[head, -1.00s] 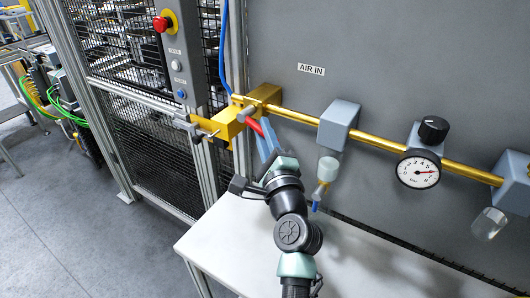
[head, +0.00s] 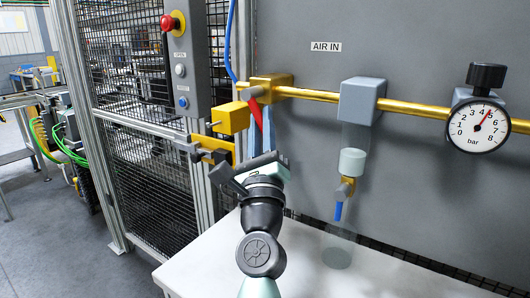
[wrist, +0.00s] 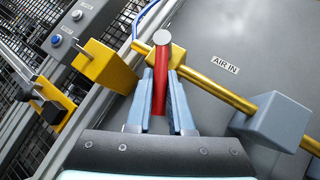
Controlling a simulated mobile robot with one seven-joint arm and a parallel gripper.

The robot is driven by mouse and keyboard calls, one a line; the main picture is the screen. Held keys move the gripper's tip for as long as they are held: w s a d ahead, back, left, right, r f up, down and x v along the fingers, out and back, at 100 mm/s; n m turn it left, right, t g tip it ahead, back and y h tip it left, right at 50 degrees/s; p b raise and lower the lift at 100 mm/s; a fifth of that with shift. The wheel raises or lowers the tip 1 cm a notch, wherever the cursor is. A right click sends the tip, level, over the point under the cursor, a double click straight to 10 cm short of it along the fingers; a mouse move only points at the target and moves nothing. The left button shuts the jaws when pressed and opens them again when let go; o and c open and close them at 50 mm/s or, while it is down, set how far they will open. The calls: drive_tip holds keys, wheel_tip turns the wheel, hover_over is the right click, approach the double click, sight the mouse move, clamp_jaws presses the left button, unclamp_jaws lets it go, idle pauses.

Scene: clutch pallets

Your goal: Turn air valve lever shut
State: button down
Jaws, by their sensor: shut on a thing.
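The red air valve lever (head: 256,110) hangs down from the brass valve body (head: 274,88) on the air pipe, under the AIR IN label (head: 326,47). In the wrist view the lever (wrist: 161,82) runs from its round grey pivot (wrist: 163,38) down between my two blue fingers. My gripper (wrist: 161,98) is shut on the lever, one finger on each side. In the head view my gripper (head: 259,138) reaches up to the lever from below, and its wrist hides the finger bases. The lever lies across the pipe's line, not along it.
A yellow block (head: 231,118) on the fence post sits close left of my gripper. A grey filter unit (head: 361,100) with a clear bowl and a pressure gauge (head: 478,126) reading about 5 bar are on the right. A white table (head: 310,262) lies below.

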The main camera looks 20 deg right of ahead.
drive_tip(key=m+g+h+b, duration=0.1)
drive_tip(key=m+h+b, duration=0.2)
drive_tip(key=b, duration=0.4)
drive_tip(key=w+a+m+g+h+b, duration=0.1)
drive_tip(key=m+h+b, duration=0.2)
drive_tip(key=b, duration=0.4)
drive_tip(key=w+f+m+h+b, duration=0.1)
drive_tip(key=m+h+b, duration=0.2)
drive_tip(key=m+b, duration=0.2)
drive_tip(key=shift+a+f+g+h+b, duration=0.1)
drive_tip(key=shift+a+g+h+b, duration=0.3)
drive_tip(key=shift+b, duration=1)
drive_tip(key=shift+w+r+m+g+h+b, duration=0.1)
drive_tip(key=shift+r+m+g+h+b, duration=0.2)
drive_tip(key=shift+m+b, duration=0.25)
drive_tip(key=c, duration=0.8)
unclamp_jaws()
drive_tip(key=shift+f, duration=0.1)
drive_tip(key=p+v, duration=0.2)
drive_tip(key=v, duration=1.1)
